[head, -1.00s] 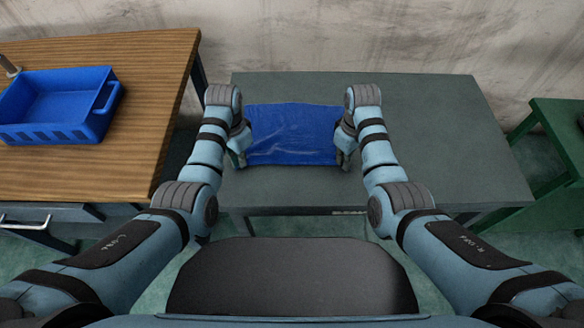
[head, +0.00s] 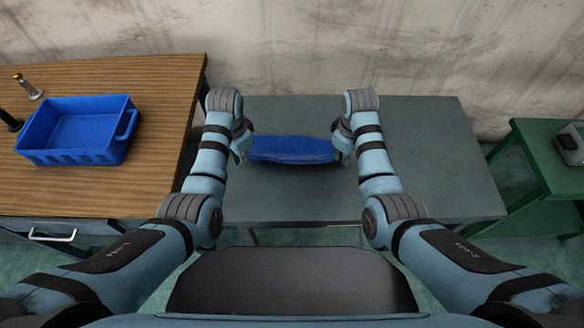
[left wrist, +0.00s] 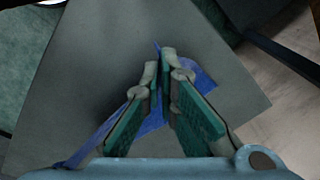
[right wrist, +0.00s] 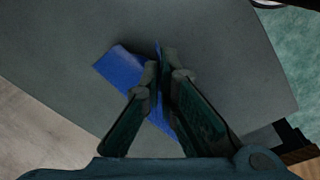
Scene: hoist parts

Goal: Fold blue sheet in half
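The blue sheet (head: 292,150) lies across the grey-green table between my two grippers in the head view. It shows as a narrow band, with a crease along its length. My left gripper (head: 245,156) is at its left end and my right gripper (head: 343,158) at its right end. In the left wrist view the fingers (left wrist: 159,62) are closed together, with blue sheet (left wrist: 200,78) around the tips. In the right wrist view the fingers (right wrist: 160,62) are also closed, with the sheet (right wrist: 120,68) at the tips. The pinched edges are mostly hidden by the fingers.
The grey-green table (head: 430,160) is clear on the right and in front of the sheet. A wooden bench (head: 170,110) at left holds a blue crate (head: 130,124) and a metal part (head: 28,86). A green stand (head: 530,150) at right carries a grey device (head: 570,145).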

